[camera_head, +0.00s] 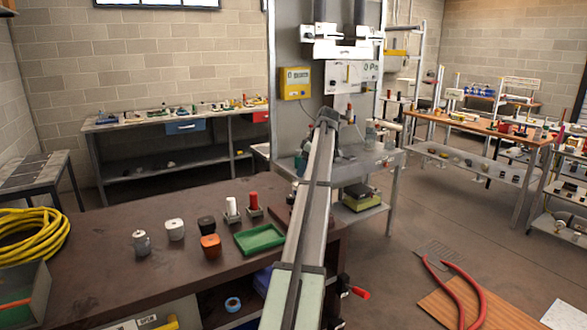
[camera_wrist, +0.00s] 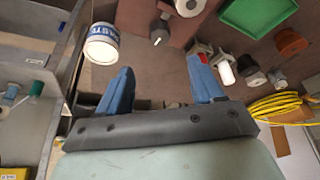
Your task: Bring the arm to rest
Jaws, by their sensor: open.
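My gripper (camera_wrist: 162,84) shows in the wrist view with its two blue fingers spread wide. Nothing is between them, and brown surface shows beyond. In the head view my pale arm (camera_head: 316,190) runs from the bottom middle up toward the grey heater stand (camera_head: 290,60). The fingers cannot be made out there.
The brown workbench (camera_head: 90,240) holds a green tray (camera_head: 260,238), an orange piece (camera_head: 210,246), several small parts and a yellow coil (camera_head: 30,235).

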